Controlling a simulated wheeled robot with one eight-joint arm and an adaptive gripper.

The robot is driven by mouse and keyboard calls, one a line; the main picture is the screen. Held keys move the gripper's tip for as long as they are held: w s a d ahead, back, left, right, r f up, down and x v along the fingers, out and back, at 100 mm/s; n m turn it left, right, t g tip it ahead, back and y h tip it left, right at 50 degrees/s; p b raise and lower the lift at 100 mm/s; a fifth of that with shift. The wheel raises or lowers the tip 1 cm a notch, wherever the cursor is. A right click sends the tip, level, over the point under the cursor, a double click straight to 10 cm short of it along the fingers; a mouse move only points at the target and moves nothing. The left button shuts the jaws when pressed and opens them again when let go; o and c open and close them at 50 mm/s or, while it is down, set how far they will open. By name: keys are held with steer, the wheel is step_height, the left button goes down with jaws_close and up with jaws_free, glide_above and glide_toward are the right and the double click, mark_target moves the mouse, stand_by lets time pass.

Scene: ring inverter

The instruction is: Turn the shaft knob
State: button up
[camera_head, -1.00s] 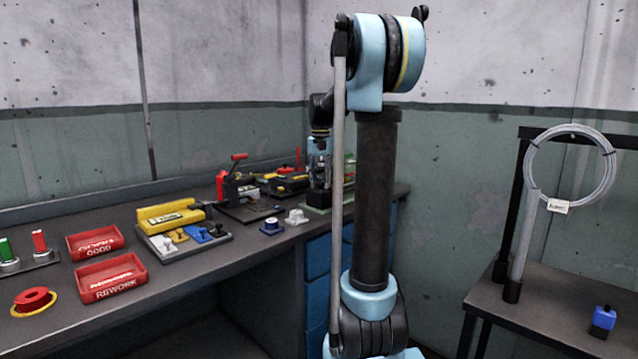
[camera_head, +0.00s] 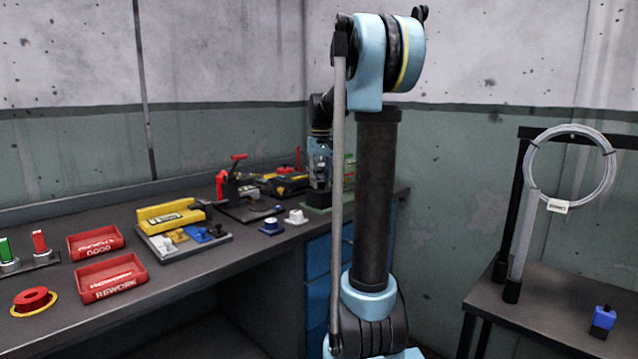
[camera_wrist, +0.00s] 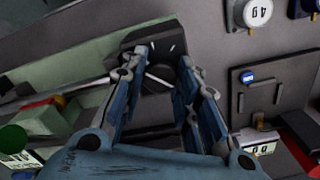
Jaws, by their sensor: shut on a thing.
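In the wrist view, the shaft knob (camera_wrist: 156,80) is a dark piece between my gripper's fingers, with a light bar beside it. It sits in front of a black plate with white tick marks. My gripper (camera_wrist: 162,70) has its two blue-grey fingers on either side of the knob and is shut on it. The fingers hide most of the knob's sides. In the head view, my gripper (camera_head: 319,188) is at the far right end of the workbench, over a green base, and the knob is hidden there.
The workbench (camera_head: 210,268) also carries a red clamp (camera_head: 229,178), a red GOOD tray (camera_head: 95,243), a red REWORK tray (camera_head: 110,278) and a yellow-topped fixture (camera_head: 172,214). A side table (camera_head: 550,315) with a cable coil stands at right. A white dial (camera_wrist: 258,13) is near the gripper.

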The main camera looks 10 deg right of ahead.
mark_target(320, 181)
steer(key=o, duration=1.1)
steer(key=shift+c, duration=0.2)
steer(key=shift+r, duration=0.1)
step_height(320, 181, up, 12)
steer(key=s+f+m+t, duration=0.1)
steer(key=s+f+t, duration=0.1)
steer(key=s+f, duration=3.1)
steer(key=shift+s+f, duration=0.15)
steer(key=shift+s, duration=0.95)
